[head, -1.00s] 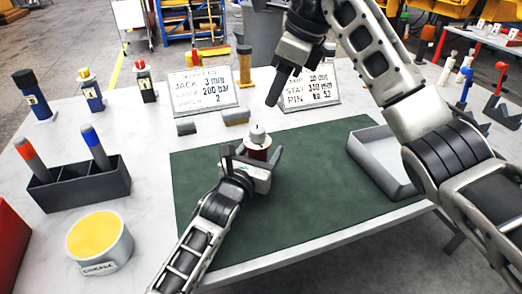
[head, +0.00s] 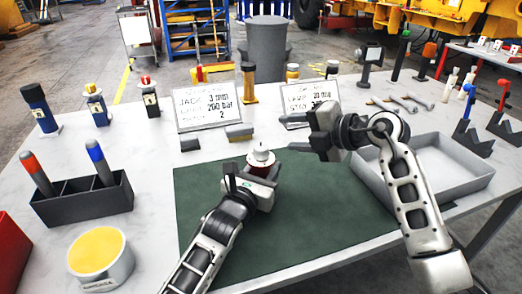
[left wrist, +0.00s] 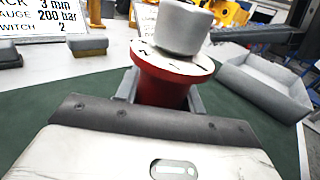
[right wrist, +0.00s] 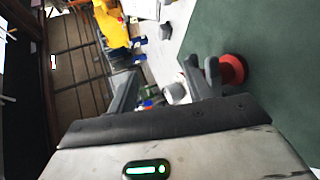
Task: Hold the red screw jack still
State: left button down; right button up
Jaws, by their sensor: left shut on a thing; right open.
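The red screw jack (head: 261,160) stands on the green mat (head: 320,214), with a white disc and a grey knob on top. In the left wrist view its red body (left wrist: 163,88) sits between my left fingers. My left gripper (head: 258,178) is shut on it, low on its body. My right gripper (head: 300,148) is open and empty, above the mat's back edge, a little right of the jack. In the right wrist view the jack's red base (right wrist: 232,71) shows beside one finger of my right gripper (right wrist: 163,90).
Two lettered signs (head: 206,106) stand behind the mat, with small grey blocks in front. A grey tray (head: 470,183) lies at right. A dark holder with two markers (head: 82,200) and a yellow-topped tin (head: 100,256) are at left. Several tools stand along the back.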

aim_at(267, 154)
jog(key=s+f+m+t+y, duration=0.3)
jog(key=s+m, duration=0.7)
jog(key=m, duration=1)
jog(key=shift+t+h, duration=0.4)
jog(key=shift+t, duration=0.2)
jog(key=x, duration=1.1)
jog(key=shift+w+d+f, duration=0.15)
jog(key=shift+d+f, duration=0.05)
jog(key=c, duration=1)
